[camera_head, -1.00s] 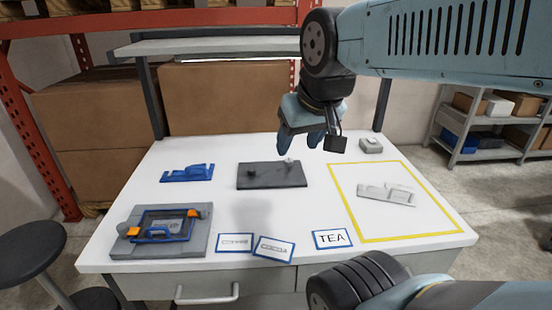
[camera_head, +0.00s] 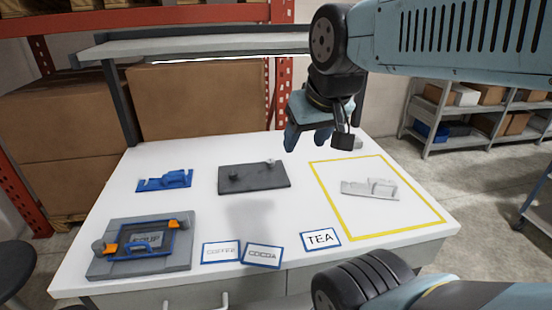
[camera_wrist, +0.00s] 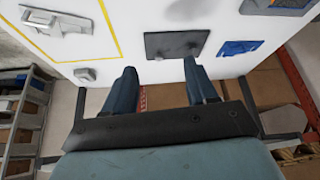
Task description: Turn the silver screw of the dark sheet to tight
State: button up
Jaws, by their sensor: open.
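The dark sheet (camera_head: 253,179) lies flat on the white table. A small silver screw (camera_head: 271,162) stands up near its far right corner, and a dark knob (camera_head: 234,174) stands near its left side. My gripper (camera_head: 308,140) is above the table, up and to the right of the sheet, apart from it. Its fingers are spread and empty.
A blue holder (camera_head: 165,181) lies left of the sheet. A grey fixture (camera_head: 100,264) with blue frame and orange clips sits front left. COFFEE (camera_head: 221,252), COCOA (camera_head: 262,255) and TEA (camera_head: 320,239) cards lie in front. A grey holder (camera_head: 369,189) lies inside a yellow outline (camera_head: 318,183).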

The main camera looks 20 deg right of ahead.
aim_at(270, 163)
jog(key=u, duration=0.5)
jog(key=k, duration=1.45)
jog(key=z, duration=0.4)
jog(key=i, duration=1)
jog(key=u, duration=0.05)
